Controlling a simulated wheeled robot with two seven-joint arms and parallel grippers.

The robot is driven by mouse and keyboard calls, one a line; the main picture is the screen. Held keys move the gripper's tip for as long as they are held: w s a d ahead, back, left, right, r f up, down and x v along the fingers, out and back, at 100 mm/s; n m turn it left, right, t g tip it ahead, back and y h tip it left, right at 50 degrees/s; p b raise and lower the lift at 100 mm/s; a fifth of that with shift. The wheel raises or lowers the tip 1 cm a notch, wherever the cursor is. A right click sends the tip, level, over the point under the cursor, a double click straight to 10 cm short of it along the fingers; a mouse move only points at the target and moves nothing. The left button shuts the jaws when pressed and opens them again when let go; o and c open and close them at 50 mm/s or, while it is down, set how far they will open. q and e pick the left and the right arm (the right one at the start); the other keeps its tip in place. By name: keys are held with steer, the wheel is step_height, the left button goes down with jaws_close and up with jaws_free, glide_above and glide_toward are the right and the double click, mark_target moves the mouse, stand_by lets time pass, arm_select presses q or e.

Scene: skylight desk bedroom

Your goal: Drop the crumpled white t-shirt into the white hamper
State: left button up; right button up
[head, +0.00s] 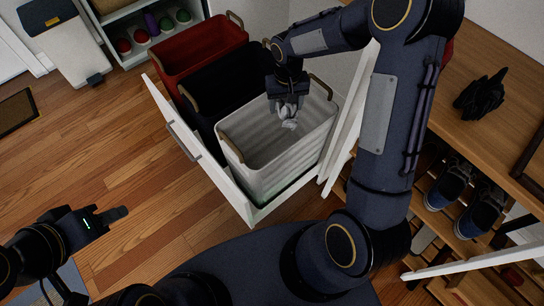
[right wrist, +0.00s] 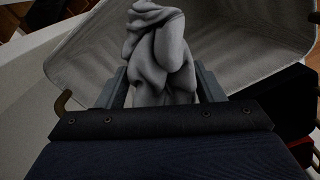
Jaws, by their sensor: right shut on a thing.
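The white hamper (head: 255,165) stands nearest me in the pulled-out drawer, with tan handles and an open top. My right gripper (head: 290,112) is over the hamper's opening, toward its far side. It is shut on the crumpled white t-shirt (head: 290,124), which shows as a small light bundle below the fingers. In the right wrist view the t-shirt (right wrist: 160,50) is bunched between the two fingers, with the hamper's pale inside wall (right wrist: 240,50) behind it. My left gripper (head: 115,215) is at the lower left over the floor, away from the hamper; its fingers look close together but their gap is unclear.
A dark hamper (head: 190,98) and a red hamper (head: 200,55) stand behind the white one in the same drawer (head: 180,128). A wooden shelf with shoes (head: 448,185) is at the right. Wooden floor (head: 125,140) is clear at the left.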

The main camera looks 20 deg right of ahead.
steer(key=shift+f, duration=0.7)
steer(key=o, duration=1.1)
step_height(320, 180, up, 7)
steer(key=shift+f+p, duration=0.1)
steer(key=shift+p, duration=0.85)
steer(key=shift+r, duration=0.55)
steer(key=shift+r, duration=0.1)
